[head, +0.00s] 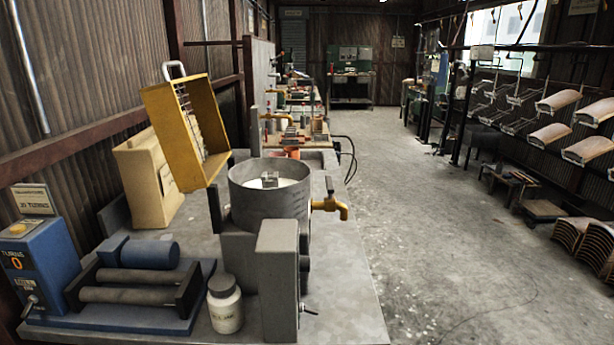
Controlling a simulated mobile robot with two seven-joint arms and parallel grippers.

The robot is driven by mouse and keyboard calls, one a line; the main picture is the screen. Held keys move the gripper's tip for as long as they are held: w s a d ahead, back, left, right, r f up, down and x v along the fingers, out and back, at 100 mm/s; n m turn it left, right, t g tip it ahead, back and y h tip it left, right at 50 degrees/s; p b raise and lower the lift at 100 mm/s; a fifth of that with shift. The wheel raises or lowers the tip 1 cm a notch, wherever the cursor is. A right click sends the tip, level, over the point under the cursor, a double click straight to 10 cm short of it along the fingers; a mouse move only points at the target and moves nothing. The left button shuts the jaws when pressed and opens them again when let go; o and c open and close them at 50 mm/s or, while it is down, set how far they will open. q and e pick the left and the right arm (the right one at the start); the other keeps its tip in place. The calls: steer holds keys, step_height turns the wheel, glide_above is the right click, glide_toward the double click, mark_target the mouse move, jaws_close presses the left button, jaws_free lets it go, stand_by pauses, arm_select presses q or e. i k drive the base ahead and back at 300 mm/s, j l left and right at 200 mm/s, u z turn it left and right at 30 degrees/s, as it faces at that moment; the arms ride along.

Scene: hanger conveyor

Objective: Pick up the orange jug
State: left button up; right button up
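A small orange-red object (291,152) shows behind the grey drum, partly hidden; it may be the orange jug, but it is too small for me to tell its shape. It is at the near end of the further bench (318,138). Neither of my grippers is in view.
A grey bench (345,305) fills the near left. On it stand a grey drum (268,205) with a brass tap (330,206), a roller mill (130,285), a white jar (225,305) and a tilted yellow box (180,130). The concrete floor (420,210) right of it is clear.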

mark_target(293, 152)
steer(key=i+l+z, duration=0.25)
steer(key=l+z, duration=0.15)
steer(key=l, duration=0.25)
steer(key=i+l+z, duration=0.4)
steer(key=l, duration=0.15)
steer(key=i+l+z, duration=0.45)
steer(key=i+u, duration=0.85)
steer(key=i+l+u, duration=0.4)
steer(key=i+u, duration=0.4)
steer(key=i+l+u, duration=0.25)
steer(key=u, duration=0.15)
steer(key=i+l+u, duration=0.8)
steer(key=k+j, duration=0.1)
